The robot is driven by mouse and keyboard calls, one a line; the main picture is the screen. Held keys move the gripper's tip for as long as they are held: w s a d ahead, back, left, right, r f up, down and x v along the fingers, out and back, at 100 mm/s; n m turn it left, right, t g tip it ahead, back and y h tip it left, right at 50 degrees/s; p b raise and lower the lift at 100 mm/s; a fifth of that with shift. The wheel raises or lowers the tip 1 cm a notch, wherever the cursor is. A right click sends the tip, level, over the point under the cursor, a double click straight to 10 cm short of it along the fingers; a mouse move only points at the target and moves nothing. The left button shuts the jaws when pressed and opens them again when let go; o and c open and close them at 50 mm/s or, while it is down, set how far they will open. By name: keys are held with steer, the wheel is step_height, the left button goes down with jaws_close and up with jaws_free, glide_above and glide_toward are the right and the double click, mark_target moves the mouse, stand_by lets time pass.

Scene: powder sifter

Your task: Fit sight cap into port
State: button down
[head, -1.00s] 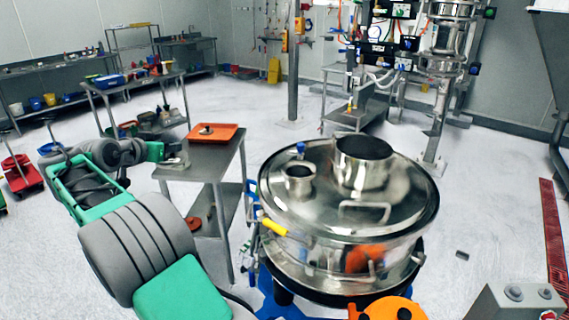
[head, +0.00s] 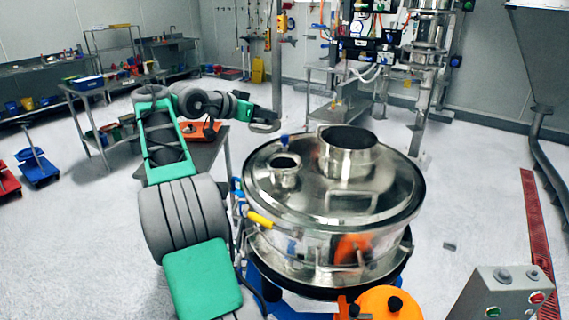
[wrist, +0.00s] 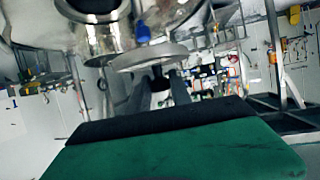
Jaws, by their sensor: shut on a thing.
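My gripper (head: 262,118) is shut on the sight cap (head: 265,126), a flat grey disc. It holds the cap in the air to the upper left of the sifter lid. In the wrist view the cap (wrist: 150,56) shows as a pale ring-like disc ahead of the dark fingers (wrist: 158,88). The port is a short steel neck (head: 284,172) at the left of the round steel sifter lid (head: 300,205). A steel neck (wrist: 92,38) also shows near the top of the wrist view. The cap is apart from the port in the head view.
A wide steel neck (head: 347,155) and a handle stand on the lid. A blue knob (head: 284,140) sits at the lid's back edge. An orange tray (head: 203,131) lies on a steel table (head: 212,160) left of the sifter. A control box (head: 505,290) is at front right.

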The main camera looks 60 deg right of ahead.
steer(key=s+f+b, duration=0.1)
steer(key=s+f, duration=0.5)
steer(key=shift+a, duration=0.15)
steer(key=f, duration=0.2)
steer(key=shift+s+f, duration=0.3)
steer(key=shift+w+a+f, duration=0.1)
steer(key=shift+f, duration=0.4)
steer(key=c, duration=1.3)
jaws_free()
steer(key=shift+c, duration=0.2)
steer(key=shift+o, duration=0.9)
